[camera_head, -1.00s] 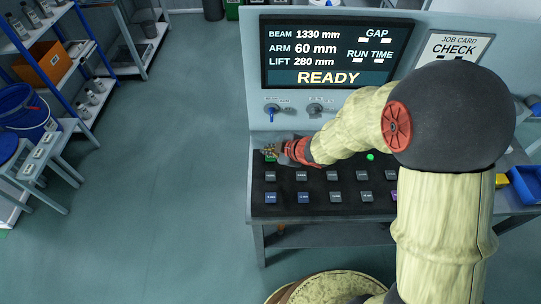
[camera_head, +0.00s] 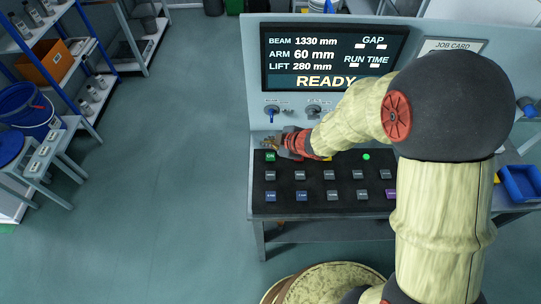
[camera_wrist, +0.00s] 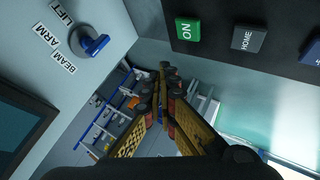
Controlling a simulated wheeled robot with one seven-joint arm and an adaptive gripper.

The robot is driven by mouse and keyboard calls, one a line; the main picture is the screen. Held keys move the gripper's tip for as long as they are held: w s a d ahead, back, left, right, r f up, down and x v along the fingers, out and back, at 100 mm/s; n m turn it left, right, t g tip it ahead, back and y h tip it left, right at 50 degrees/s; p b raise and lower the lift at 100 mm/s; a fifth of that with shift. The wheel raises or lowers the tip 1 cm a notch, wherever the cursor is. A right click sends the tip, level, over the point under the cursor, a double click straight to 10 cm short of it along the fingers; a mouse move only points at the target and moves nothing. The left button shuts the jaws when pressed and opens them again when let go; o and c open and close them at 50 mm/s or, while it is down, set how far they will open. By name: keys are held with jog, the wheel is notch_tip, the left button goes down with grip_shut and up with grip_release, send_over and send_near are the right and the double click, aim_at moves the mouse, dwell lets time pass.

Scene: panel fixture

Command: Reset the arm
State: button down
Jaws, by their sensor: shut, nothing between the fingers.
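My gripper (camera_head: 271,142) is shut and empty, above the back left of the black button panel (camera_head: 320,185), close to the green ON button (camera_head: 270,157). In the wrist view my gripper (camera_wrist: 162,80) has its fingertips together, with the green ON button (camera_wrist: 188,29) and the grey HOME button (camera_wrist: 248,39) to their upper right. A blue selector knob (camera_head: 272,112) on the upright panel also shows in the wrist view (camera_wrist: 95,45), beside labels LIFT, ARM and BEAM. The screen (camera_head: 335,57) reads BEAM 1330 mm, ARM 60 mm, LIFT 280 mm and READY. My arm hides part of the buttons.
A second, grey knob (camera_head: 313,111) stands right of the blue one. A job card (camera_head: 452,46) is partly behind my arm. A blue bin (camera_head: 521,183) is at the right. Shelving (camera_head: 62,50) and a blue bucket (camera_head: 28,108) stand left. The floor between is clear.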

dwell(0.4)
jog(key=d+f+m+h, duration=0.1)
jog(key=d, duration=0.1)
jog(key=s+d+f+h, duration=0.1)
jog(key=d, duration=0.1)
jog(key=d+f+m+h, duration=0.1)
jog(key=d, duration=0.1)
jog(key=shift+s+f+m+g, duration=0.25)
jog(key=shift+m+g, duration=0.05)
jog(key=d, duration=0.1)
jog(key=s+d+m+h, duration=0.1)
jog(key=d+m+h, duration=0.1)
jog(key=d, duration=0.1)
jog(key=shift+s+d+g, duration=0.1)
jog(key=shift+s+g, duration=0.2)
jog(key=shift+s, duration=0.1)
jog(key=s+d+r+m+g+h, duration=0.3)
jog(key=s+d+r+m, duration=0.55)
jog(key=s+r, duration=0.4)
jog(key=s+a+r+m+t+y, duration=0.1)
jog(key=s+r+m, duration=0.3)
jog(key=s+r, duration=0.7)
notch_tip(320, 180, up, 4)
jog(key=shift+s+a+f+t+y, duration=0.2)
jog(key=shift+a+t+y, duration=0.25)
jog(key=shift+t, duration=0.45)
